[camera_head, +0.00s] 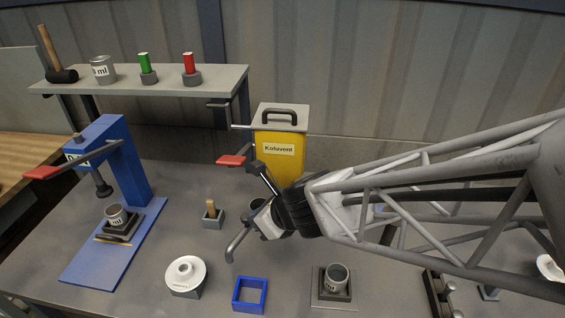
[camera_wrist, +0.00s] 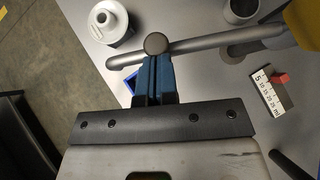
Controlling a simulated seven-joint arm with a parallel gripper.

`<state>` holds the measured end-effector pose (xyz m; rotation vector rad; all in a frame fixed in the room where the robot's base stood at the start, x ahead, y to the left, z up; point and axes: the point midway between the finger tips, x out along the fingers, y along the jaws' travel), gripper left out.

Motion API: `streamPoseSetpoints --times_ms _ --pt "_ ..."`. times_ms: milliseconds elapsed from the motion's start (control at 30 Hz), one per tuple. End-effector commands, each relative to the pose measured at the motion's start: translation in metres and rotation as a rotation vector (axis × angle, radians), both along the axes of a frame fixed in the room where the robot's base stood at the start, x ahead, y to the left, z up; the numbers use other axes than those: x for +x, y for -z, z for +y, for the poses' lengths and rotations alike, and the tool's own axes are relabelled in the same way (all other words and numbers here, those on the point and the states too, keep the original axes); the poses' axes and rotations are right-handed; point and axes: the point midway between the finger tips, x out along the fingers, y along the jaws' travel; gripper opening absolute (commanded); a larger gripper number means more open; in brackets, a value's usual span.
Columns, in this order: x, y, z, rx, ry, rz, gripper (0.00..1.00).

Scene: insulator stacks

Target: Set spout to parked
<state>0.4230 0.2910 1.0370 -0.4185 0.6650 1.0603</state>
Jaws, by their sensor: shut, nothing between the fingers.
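The spout is a grey bent pipe (camera_head: 236,243) whose free end points toward the front left of the bench in the head view. My gripper partly hides it there. In the wrist view the spout (camera_wrist: 205,42) runs from the yellow dispenser (camera_wrist: 305,22) at the upper right to a downturned left end, with a round grey knob (camera_wrist: 156,43) on it. My gripper (camera_wrist: 154,58) is shut and empty, its blue fingertips right at the knob and pipe; I cannot tell whether they touch. The yellow dispenser labelled Koluvent (camera_head: 279,152) stands at the back with a red-handled lever (camera_head: 232,160).
A white round-topped container (camera_head: 186,273), a blue square frame (camera_head: 249,294) and a grey cup on a base (camera_head: 336,279) stand along the front. A blue press (camera_head: 133,165) stands left. A small block with a wooden peg (camera_head: 212,213) is left of the spout.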

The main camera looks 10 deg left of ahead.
Motion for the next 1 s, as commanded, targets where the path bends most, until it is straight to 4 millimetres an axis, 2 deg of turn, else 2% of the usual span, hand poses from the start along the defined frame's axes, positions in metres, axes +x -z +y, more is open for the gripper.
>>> streamPoseSetpoints --times_ms 400,1000 --pt "0.0009 0.0004 0.0116 0.001 0.151 0.003 0.0" --pt "-0.0009 0.0004 0.007 0.001 0.154 0.003 0.0"
